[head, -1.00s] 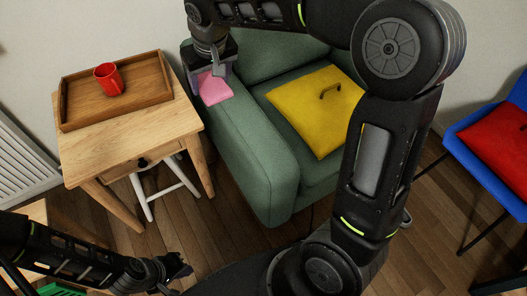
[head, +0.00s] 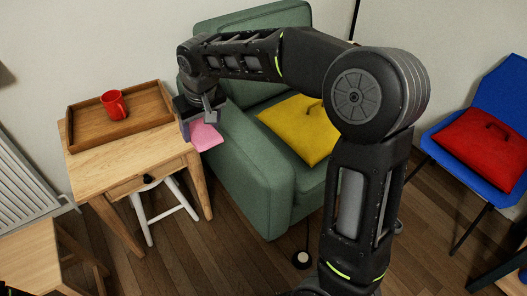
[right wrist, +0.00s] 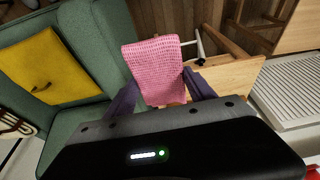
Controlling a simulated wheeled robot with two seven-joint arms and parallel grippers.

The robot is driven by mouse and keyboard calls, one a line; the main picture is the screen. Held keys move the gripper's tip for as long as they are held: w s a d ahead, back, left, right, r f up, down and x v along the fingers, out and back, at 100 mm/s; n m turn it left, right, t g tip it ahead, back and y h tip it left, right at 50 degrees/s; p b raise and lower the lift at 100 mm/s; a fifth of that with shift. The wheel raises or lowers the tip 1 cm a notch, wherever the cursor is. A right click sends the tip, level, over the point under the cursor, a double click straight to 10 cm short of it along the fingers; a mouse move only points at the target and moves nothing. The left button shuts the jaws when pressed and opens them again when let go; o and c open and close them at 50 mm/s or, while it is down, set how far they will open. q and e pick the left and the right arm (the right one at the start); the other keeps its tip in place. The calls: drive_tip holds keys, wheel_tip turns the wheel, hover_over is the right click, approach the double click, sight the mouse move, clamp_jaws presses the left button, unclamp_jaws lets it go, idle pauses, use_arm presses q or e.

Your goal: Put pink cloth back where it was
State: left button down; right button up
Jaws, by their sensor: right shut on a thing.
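The pink cloth (head: 207,137) is between the jaws of my right gripper (head: 198,122), at the left armrest of the green armchair (head: 250,172) and close to the right edge of the wooden side table (head: 135,158). In the right wrist view the cloth (right wrist: 153,62) is a knitted pink piece between the two fingers of the right gripper (right wrist: 160,92), partly hiding the table edge behind it. I cannot tell whether the cloth touches the armrest. My left gripper is not in view.
A red mug (head: 113,104) stands in a wooden tray (head: 84,141) on the side table. A yellow cushion (head: 298,128) lies on the armchair seat. A white stool (head: 165,212) is under the table. A blue chair (head: 500,95) with a red cushion (head: 482,148) is at right.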

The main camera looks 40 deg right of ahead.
drive_tip(key=w+d+f+b, duration=0.15)
drive_tip(key=d+f, duration=0.45)
drive_tip(key=d, duration=0.6)
drive_tip(key=b, duration=0.2)
hover_over(263, 150)
wheel_tip(263, 150, down, 3)
drive_tip(key=shift+s+d+f, duration=0.15)
drive_tip(key=shift+s+f, duration=0.05)
drive_tip(key=shift+s, duration=0.25)
drive_tip(key=shift+f, duration=0.1)
drive_tip(key=shift+f+b, duration=0.4)
drive_tip(key=shift+f, duration=2)
drive_tip(key=shift+f+b, duration=0.4)
drive_tip(key=shift+f, duration=2.1)
drive_tip(key=shift+f, duration=0.1)
